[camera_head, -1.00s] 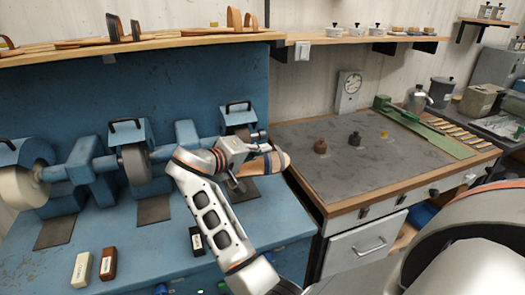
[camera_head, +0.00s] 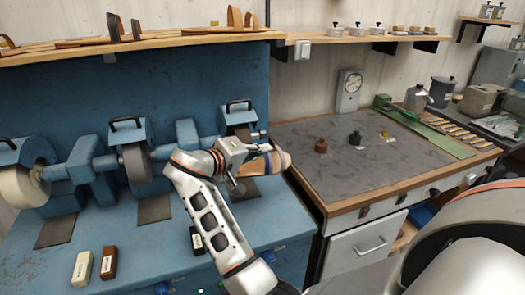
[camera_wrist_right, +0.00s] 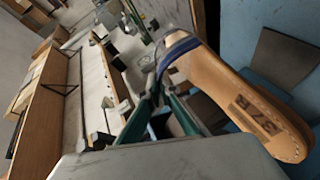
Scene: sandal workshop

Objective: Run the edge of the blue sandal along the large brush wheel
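The blue sandal (camera_wrist_right: 225,85) has a tan sole and a blue strap. My right gripper (camera_wrist_right: 165,115) is shut on it at the strap end in the wrist view; the exact contact is partly hidden. In the head view the sandal (camera_head: 277,162) sticks out beyond the gripper (camera_head: 258,152), in front of the right end of the blue machine. A pale wide wheel (camera_head: 20,188) is at the machine's left end and a grey-brown wheel (camera_head: 136,165) in the middle. A wheel at the right end is mostly hidden. I cannot tell which is the large brush wheel. My left gripper is out of view.
The blue machine bench (camera_head: 150,235) carries a white block (camera_head: 82,268), a brown block (camera_head: 108,262) and a black block (camera_head: 197,240). A grey-topped workbench (camera_head: 380,165) with small pots stands right. A shelf (camera_head: 140,43) with sandal parts runs above.

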